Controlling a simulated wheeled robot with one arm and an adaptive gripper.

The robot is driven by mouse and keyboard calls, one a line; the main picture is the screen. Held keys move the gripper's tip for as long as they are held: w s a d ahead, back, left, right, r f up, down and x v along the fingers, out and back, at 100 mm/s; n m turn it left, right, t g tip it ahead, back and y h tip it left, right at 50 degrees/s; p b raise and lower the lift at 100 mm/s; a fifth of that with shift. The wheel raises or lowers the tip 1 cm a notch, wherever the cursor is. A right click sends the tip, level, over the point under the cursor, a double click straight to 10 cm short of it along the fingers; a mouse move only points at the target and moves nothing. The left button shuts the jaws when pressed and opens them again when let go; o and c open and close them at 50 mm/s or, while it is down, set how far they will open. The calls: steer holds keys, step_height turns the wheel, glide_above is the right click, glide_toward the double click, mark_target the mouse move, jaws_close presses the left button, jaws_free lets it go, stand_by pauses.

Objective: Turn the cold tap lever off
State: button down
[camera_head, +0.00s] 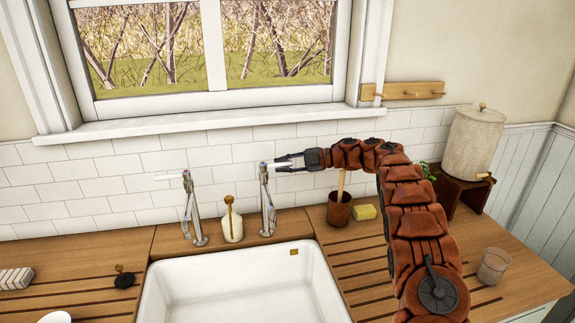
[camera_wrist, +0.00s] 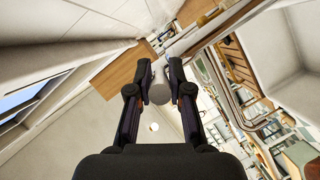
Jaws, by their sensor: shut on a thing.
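Two chrome taps stand behind the white sink. The left tap (camera_head: 193,212) has a pale lever (camera_head: 169,177) pointing left. The right tap (camera_head: 267,205) has its lever at my gripper (camera_head: 283,162), which reaches it from the right. In the wrist view my gripper (camera_wrist: 161,76) has its two fingers on either side of a pale round lever end (camera_wrist: 159,94) and is shut on it. The fingers partly hide the right lever in the head view.
The white sink (camera_head: 160,290) lies in front, empty. A cream soap bottle (camera_head: 232,228) stands between the taps. A brown pot (camera_head: 339,212) with a wooden handle and a yellow sponge (camera_head: 364,212) sit near my arm. A glass (camera_head: 493,266) stands on the right counter.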

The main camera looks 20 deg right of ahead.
steer(key=shift+a+r, duration=0.15)
steer(key=shift+r, duration=0.05)
steer(key=c, duration=1.2)
jaws_free()
steer(key=shift+o, duration=0.6)
steer(key=shift+f, duration=0.15)
steer(key=shift+d, duration=0.2)
steer(key=v, duration=1.2)
steer(key=shift+a, duration=0.1)
